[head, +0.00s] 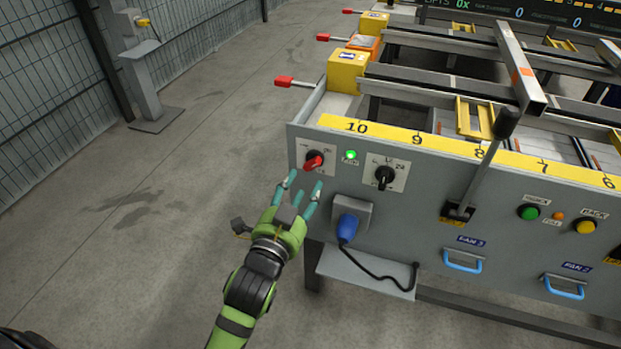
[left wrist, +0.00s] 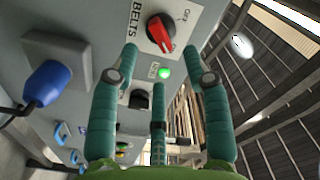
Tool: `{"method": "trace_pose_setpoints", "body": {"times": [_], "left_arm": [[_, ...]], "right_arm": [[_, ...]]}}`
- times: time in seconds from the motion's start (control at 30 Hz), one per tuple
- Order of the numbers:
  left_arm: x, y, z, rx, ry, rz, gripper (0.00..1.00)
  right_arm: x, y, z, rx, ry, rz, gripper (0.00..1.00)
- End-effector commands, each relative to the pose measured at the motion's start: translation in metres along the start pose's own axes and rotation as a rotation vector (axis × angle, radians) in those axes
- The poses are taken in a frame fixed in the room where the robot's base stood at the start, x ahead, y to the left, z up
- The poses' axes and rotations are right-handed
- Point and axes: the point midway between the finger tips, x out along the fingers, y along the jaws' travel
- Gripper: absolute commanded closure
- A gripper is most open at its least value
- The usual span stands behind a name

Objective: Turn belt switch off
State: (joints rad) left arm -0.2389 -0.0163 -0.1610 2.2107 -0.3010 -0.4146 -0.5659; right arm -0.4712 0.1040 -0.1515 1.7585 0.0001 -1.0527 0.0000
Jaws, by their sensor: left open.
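The belt switch (head: 314,160) is a red rotary knob on a white plate at the left end of the grey panel. It also shows in the left wrist view (left wrist: 161,32), beside the word BELTS. A green lamp (head: 351,155) is lit to its right. My left gripper (head: 299,188) is open and empty, with its teal fingers just below and in front of the knob. In the left wrist view the fingers are spread and the knob lies beyond their tips, apart from them. My right gripper is not in view.
A black rotary switch (head: 385,176) sits right of the lamp. A blue plug (head: 348,227) with a black cable sticks out below. A black-handled lever (head: 482,167) rises farther right. The floor (head: 150,250) to the left is clear.

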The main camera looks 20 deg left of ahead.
Motion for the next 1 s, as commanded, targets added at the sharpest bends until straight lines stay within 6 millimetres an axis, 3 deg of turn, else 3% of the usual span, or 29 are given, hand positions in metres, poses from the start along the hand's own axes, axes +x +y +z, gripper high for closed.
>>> {"method": "trace_pose_setpoints", "body": {"times": [0.3,0.7,0.73,0.83,1.0], "left_arm": [[0.046,0.001,0.000,-0.003,0.001,0.001,0.52],[0.056,0.001,0.000,-0.003,-0.001,0.003,0.52],[0.056,0.001,0.000,-0.003,-0.001,0.003,0.56],[0.056,0.001,0.000,-0.003,-0.001,0.003,0.96],[0.056,0.001,0.000,-0.003,0.000,0.003,1.00]], "right_arm": [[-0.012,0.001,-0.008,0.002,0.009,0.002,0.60],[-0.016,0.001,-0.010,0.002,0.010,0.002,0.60],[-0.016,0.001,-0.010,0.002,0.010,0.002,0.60],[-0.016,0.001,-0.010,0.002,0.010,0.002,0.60],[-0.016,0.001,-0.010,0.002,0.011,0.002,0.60]]}}
